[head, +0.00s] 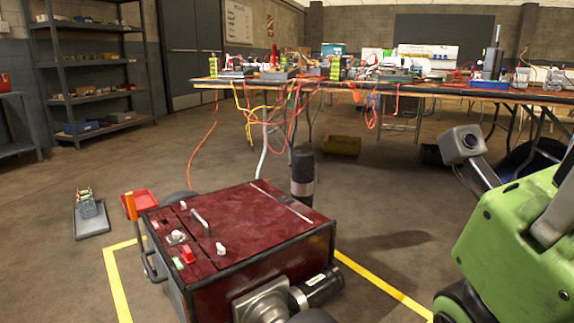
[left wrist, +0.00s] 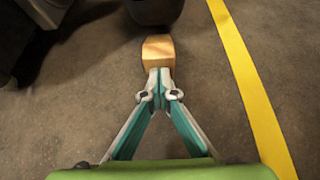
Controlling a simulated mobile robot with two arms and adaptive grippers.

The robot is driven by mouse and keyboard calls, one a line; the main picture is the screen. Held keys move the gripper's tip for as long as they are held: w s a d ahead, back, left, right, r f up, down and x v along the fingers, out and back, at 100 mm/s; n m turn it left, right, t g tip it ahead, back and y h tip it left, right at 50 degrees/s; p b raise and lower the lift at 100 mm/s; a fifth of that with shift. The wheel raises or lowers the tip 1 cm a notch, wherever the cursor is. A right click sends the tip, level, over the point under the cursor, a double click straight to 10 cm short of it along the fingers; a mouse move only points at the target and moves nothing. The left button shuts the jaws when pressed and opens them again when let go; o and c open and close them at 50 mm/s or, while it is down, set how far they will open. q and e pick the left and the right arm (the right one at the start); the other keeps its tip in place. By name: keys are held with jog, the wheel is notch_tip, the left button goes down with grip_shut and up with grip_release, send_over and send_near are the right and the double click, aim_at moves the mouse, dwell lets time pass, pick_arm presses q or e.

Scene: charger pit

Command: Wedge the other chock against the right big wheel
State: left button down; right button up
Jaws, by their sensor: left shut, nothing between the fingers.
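The dark red wheeled machine (head: 265,225) stands inside yellow floor tape in the head view. Its near wheel (head: 312,316) only just shows at the bottom edge. In the left wrist view a wooden chock (left wrist: 158,50) lies on the floor just below a dark rounded wheel (left wrist: 154,10). Whether chock and wheel touch is hard to tell. My left gripper (left wrist: 160,74) is shut and empty, its fingertips at the near end of the chock.
Yellow tape (left wrist: 245,75) runs right of the chock. A cluttered workbench (head: 400,88) with hanging cables stands behind. Open floor lies between.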

pick_arm(q)
jog(key=shift+w+d, duration=0.7)
jog(key=shift+d, duration=0.2)
dwell(0.6)
jog(key=shift+p+v, duration=1.2)
jog(key=shift+v, duration=1.75)
